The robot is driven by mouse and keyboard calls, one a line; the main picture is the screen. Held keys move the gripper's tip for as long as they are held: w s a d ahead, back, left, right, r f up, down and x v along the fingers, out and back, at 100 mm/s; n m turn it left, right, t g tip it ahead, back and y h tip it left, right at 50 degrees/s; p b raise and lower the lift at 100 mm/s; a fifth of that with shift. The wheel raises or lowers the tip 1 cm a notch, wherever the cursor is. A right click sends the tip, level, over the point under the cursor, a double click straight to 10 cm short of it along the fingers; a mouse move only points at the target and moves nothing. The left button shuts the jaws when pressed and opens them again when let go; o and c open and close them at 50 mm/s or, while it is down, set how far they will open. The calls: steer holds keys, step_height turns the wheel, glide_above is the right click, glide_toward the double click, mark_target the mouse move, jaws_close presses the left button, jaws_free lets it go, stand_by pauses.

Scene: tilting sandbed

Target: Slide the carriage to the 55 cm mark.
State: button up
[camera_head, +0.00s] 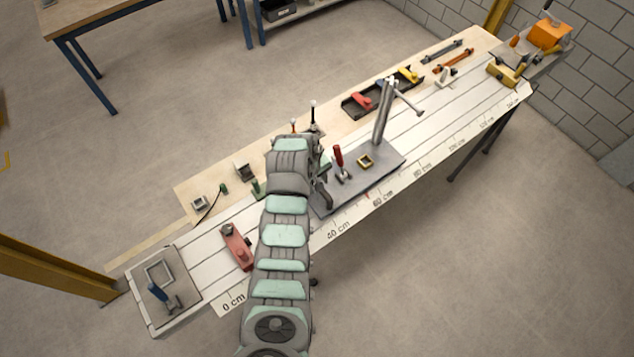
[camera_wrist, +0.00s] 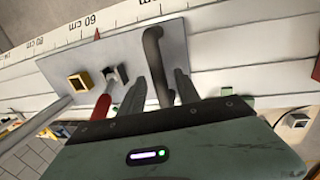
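The carriage (camera_head: 378,172) is a grey plate on the long white rail; it also shows in the wrist view (camera_wrist: 120,50). It bears a dark bar handle (camera_wrist: 157,62), a red-gripped lever (camera_head: 339,157), a small yellow square frame (camera_head: 366,161) and a tilted grey post (camera_head: 382,112). A red pointer (camera_wrist: 97,34) at its edge lies beside the 60 cm label, on the 40 cm side. My gripper (camera_wrist: 160,82) is open, its fingers on either side of the handle with visible gaps.
A red clamp-like block (camera_head: 236,246) sits on the rail near 0 cm. A yellow block (camera_head: 503,74) sits near the far end. A black tray (camera_head: 372,104) with red and yellow things lies behind the rail. The rail between carriage and yellow block looks clear.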

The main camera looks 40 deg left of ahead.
steer(key=shift+r, duration=0.1)
step_height(320, 180, up, 10)
steer(key=s, duration=0.2)
steer(key=shift+a+r, duration=0.2)
stand_by(0.3)
steer(key=shift+w, duration=0.1)
stand_by(0.4)
